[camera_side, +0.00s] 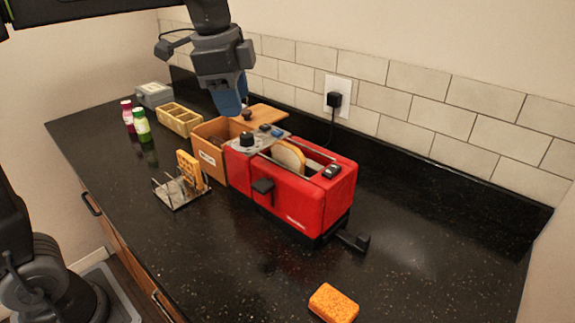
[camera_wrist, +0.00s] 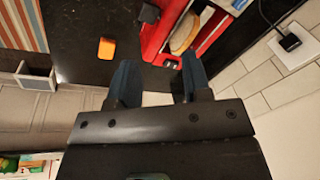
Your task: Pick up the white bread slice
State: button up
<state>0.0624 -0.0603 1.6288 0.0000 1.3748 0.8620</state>
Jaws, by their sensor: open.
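A bread slice (camera_side: 289,157) with a pale face and brown crust stands upright in a slot of the red toaster (camera_side: 312,205), its top showing above the slot. It also shows in the wrist view (camera_wrist: 184,36), in the toaster (camera_wrist: 160,32) beyond my fingers. My gripper (camera_side: 231,108) points down in the side view, above and left of the slice, near the wooden box. In the wrist view my gripper (camera_wrist: 158,72) has its two blue fingers apart with nothing between them. The slice's lower part is hidden inside the toaster.
A wooden box (camera_side: 207,158) with its lid ajar adjoins the toaster. A wire rack (camera_side: 178,193) holds a waffle-like slice (camera_side: 189,168). Two bottles (camera_side: 141,125), a divided tray (camera_side: 180,119) and an orange sponge (camera_side: 333,303) stand around. The wall outlet (camera_side: 337,95) is behind.

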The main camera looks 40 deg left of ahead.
aim_at(288, 146)
jog(key=w+d+m+g, duration=0.2)
jog(key=w+d+m, duration=0.1)
jog(key=w+m, duration=0.55)
jog(key=shift+n, duration=0.55)
jog(key=f, duration=0.3)
jog(key=w+f, duration=0.1)
jog(key=f, duration=0.4)
jog(key=shift+w+a+f, duration=0.15)
jog(key=shift+w+f, duration=0.15)
jog(key=shift+s+f, duration=0.1)
jog(key=shift+f, duration=2.65)
jog(key=c, duration=0.8)
jog(key=shift+r, duration=0.1)
